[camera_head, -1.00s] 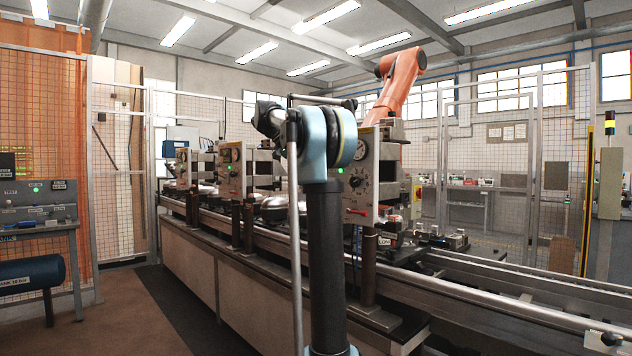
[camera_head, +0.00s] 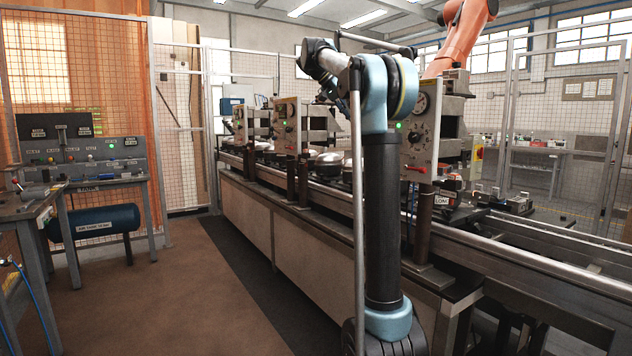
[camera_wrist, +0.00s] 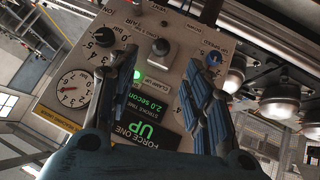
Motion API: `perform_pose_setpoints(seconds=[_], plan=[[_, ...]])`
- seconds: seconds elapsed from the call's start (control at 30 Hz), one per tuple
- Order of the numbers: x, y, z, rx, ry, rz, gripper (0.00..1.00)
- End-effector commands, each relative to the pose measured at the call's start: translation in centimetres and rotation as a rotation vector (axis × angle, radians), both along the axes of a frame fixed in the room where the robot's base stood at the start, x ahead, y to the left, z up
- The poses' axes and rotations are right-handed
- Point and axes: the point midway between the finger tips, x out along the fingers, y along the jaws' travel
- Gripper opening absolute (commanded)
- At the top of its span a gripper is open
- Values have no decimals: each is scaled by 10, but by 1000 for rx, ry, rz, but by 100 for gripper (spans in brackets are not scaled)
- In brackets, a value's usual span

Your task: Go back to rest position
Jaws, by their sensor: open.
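My gripper (camera_wrist: 158,68) shows in the wrist view with its two dark blue fingers spread apart and nothing between them. It faces a control panel (camera_wrist: 176,28), which appears turned in the picture, with a gauge (camera_wrist: 74,88), knobs and a lit green lamp. I cannot tell the exact gap between fingertips and panel. In the head view my arm stands upright in front of the line, its upper end bent over at the top. My gripper cannot be made out there. The nearest press panel (camera_head: 420,135) is partly behind my arm.
The long conveyor bench (camera_head: 270,215) runs along my right side, with presses and metal domes (camera_head: 327,160) on it. A blue tank (camera_head: 95,222) under a control table and a workbench (camera_head: 28,207) stand at left. The brown floor (camera_head: 185,290) between is clear.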

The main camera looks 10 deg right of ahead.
Motion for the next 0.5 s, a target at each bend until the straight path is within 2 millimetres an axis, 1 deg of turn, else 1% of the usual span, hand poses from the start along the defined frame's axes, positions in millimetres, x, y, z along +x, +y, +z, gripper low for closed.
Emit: perform_pose_setpoints(seconds=[0.07, 0.17, 0.37, 0.5], plan=[[-7, -1, -5, 11, 12, 12, 46], [-24, -2, -19, 37, 43, 46, 46], [-75, -1, -65, 120, 129, 160, 46], [-112, 1, -102, 180, 182, 247, 46]])
